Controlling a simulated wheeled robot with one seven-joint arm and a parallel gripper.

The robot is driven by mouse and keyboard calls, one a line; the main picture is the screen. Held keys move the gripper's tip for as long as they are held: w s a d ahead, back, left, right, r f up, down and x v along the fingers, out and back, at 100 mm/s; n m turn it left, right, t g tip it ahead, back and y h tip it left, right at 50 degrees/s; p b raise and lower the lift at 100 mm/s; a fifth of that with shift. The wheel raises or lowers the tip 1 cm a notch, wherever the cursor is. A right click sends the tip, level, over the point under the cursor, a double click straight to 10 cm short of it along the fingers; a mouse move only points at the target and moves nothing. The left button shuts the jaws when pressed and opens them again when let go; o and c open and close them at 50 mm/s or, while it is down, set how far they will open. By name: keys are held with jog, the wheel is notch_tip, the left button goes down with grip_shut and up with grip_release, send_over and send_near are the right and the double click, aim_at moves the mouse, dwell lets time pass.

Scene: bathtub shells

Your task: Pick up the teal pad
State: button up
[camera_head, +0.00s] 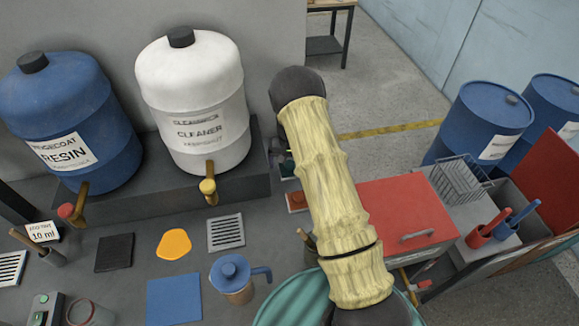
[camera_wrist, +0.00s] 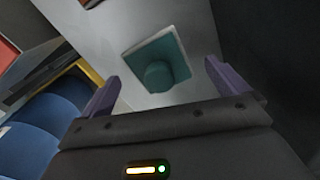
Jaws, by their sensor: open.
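The teal pad (camera_wrist: 178,58) shows in the wrist view as a square plate with a pale edge and a round teal knob on it. It lies tilted in the picture on a grey surface, ahead of my gripper (camera_wrist: 161,72). The two purple fingers are spread, with nothing between them, and the pad appears beyond their tips, apart from them. In the head view my cream-sleeved arm crosses the middle, and my gripper cannot be made out. I cannot clearly pick out the pad there.
In the head view a blue resin drum (camera_head: 75,115) and a white cleaner drum (camera_head: 192,95) stand on a dark ledge. A blue-lidded jug (camera_head: 236,283), an orange patch (camera_head: 174,244) and a blue mat (camera_head: 174,298) sit on the counter. A red box (camera_head: 390,205) is right of my arm.

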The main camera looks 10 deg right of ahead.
jog(key=shift+f, duration=0.65)
jog(key=c, duration=1.1)
